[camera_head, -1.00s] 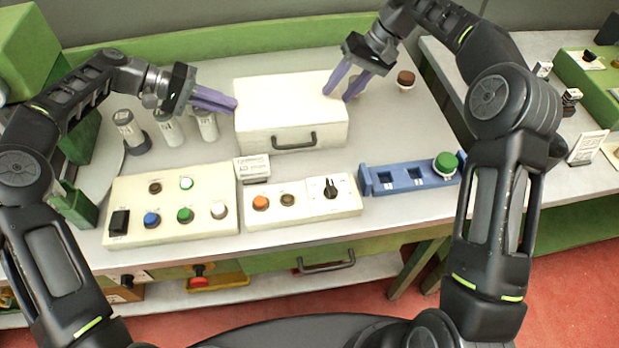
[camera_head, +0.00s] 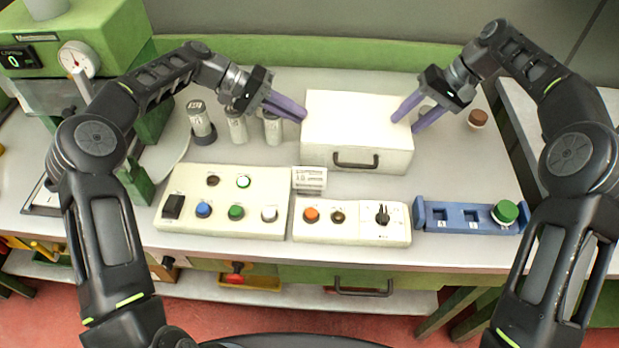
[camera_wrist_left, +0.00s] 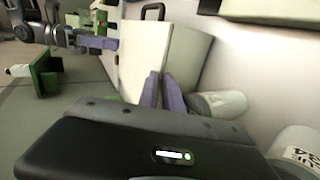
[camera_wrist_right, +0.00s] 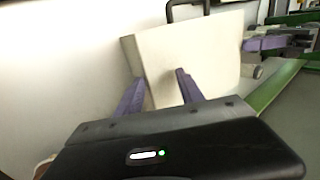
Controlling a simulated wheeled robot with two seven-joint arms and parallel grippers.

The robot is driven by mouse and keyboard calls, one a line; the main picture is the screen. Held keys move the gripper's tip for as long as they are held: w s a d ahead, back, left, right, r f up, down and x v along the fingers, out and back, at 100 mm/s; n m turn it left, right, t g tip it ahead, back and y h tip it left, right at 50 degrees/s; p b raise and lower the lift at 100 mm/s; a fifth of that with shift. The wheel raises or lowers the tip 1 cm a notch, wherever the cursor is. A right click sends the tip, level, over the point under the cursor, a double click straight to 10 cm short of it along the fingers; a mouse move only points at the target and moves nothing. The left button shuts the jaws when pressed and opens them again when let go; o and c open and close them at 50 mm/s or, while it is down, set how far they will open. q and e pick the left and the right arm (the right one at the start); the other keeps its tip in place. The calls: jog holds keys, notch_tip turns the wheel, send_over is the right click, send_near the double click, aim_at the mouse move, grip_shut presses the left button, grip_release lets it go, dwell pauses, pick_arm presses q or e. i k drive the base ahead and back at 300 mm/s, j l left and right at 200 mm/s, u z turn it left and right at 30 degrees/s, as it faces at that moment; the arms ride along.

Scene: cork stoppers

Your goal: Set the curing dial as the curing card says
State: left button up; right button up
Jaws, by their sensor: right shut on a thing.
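A black dial (camera_head: 382,215) sits on a white plate with small marks, at the right end of a cream panel (camera_head: 360,233). Its pointer looks roughly upright, but the marks are too small to read. A small white card block (camera_head: 309,180) with unreadable print stands behind the panels. A white box (camera_head: 350,125) with a dark handle lies behind them. My right gripper (camera_head: 403,122) is shut on the box's right side, its fingers apart with the box between them, as the right wrist view shows (camera_wrist_right: 160,92). My left gripper (camera_head: 305,115) is shut and empty at the box's left side.
A larger cream panel (camera_head: 225,222) with several coloured buttons stands to the left. A blue block (camera_head: 455,217) with a green knob stands to the right.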

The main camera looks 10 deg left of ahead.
aim_at(382, 218)
jog(key=k, duration=1)
